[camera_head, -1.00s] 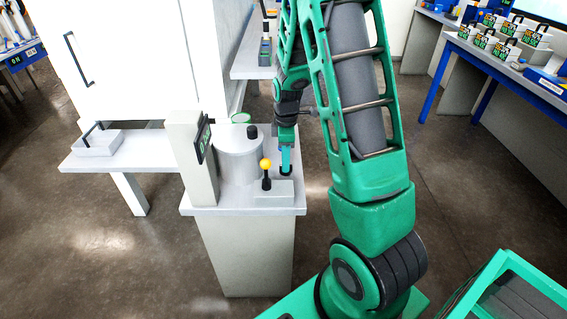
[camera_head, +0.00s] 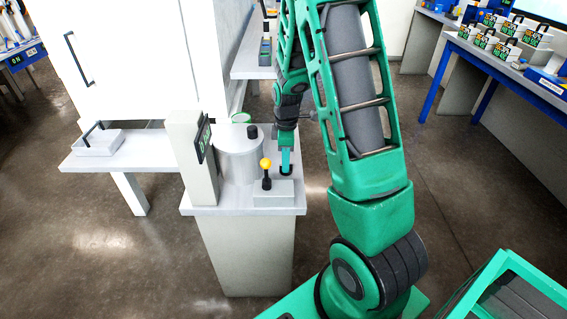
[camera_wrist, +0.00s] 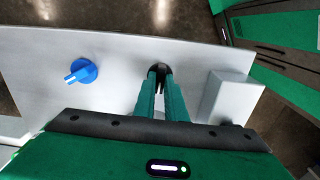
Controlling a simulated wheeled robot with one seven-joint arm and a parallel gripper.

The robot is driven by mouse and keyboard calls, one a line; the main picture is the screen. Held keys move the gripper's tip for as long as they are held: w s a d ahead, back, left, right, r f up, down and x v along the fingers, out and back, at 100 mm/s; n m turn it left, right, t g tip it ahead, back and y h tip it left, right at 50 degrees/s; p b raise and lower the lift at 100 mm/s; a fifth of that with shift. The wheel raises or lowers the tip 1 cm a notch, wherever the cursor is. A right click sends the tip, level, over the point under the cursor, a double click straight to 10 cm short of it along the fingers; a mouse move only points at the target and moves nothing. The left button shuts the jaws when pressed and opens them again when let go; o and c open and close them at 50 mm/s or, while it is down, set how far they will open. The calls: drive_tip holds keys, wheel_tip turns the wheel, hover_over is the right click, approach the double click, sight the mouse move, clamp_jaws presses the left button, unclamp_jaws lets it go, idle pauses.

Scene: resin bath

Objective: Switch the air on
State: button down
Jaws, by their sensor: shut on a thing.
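A blue knob with a pointer handle (camera_wrist: 80,72) sits on the pale bench top (camera_wrist: 40,98) at the left of the wrist view. I do not make it out in the head view. My gripper (camera_head: 286,171) points down at the bench's right side, behind the lever box. In the wrist view its green fingers (camera_wrist: 160,72) are close together, apart from the blue knob. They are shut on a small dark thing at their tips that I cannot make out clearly. A black lever with a yellow ball (camera_head: 265,163) stands upright by the lever box (camera_head: 274,194).
A grey cylinder (camera_head: 239,160) and a post with a dark display (camera_head: 203,141) stand left of my gripper. The box (camera_wrist: 229,97) is close to the fingers in the wrist view. The bench edge and open floor lie beyond.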

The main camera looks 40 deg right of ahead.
drive_tip(key=m, duration=0.6)
drive_tip(key=shift+w+d+r, duration=0.1)
drive_tip(key=shift+w, duration=0.1)
drive_tip(key=m, duration=0.5)
drive_tip(key=shift+m, duration=0.3)
idle(0.3)
drive_tip(key=c, duration=2)
unclamp_jaws()
drive_tip(key=shift+c, duration=0.2)
drive_tip(key=shift+o, duration=1.1)
drive_tip(key=shift+s, duration=0.1)
wheel_tip(320, 180, up, 11)
